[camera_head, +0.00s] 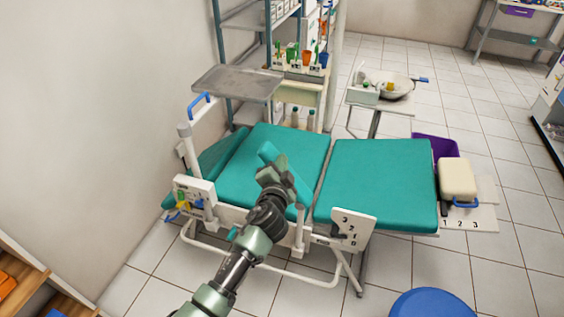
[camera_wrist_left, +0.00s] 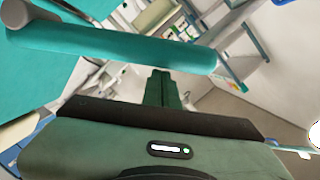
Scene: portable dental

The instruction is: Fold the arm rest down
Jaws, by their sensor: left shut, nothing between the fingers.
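The arm rest (camera_head: 297,187) is a narrow teal pad on a white post at the near side of the teal dental chair (camera_head: 378,180). It slants across the chair's near edge. My left gripper (camera_head: 270,168) is in front of it and hides its middle part. In the left wrist view the arm rest (camera_wrist_left: 110,46) crosses the upper left as a long teal bar. The left gripper (camera_wrist_left: 160,78) is shut and empty, its tips close to the bar's lower edge; I cannot tell whether they touch. My right gripper is not in view.
A metal tray (camera_head: 238,83) hangs over the chair's far left. A tool holder (camera_head: 195,196) stands at its left end. A numbered white plate (camera_head: 352,230) is on the near side. A blue stool (camera_head: 433,304) is at the front.

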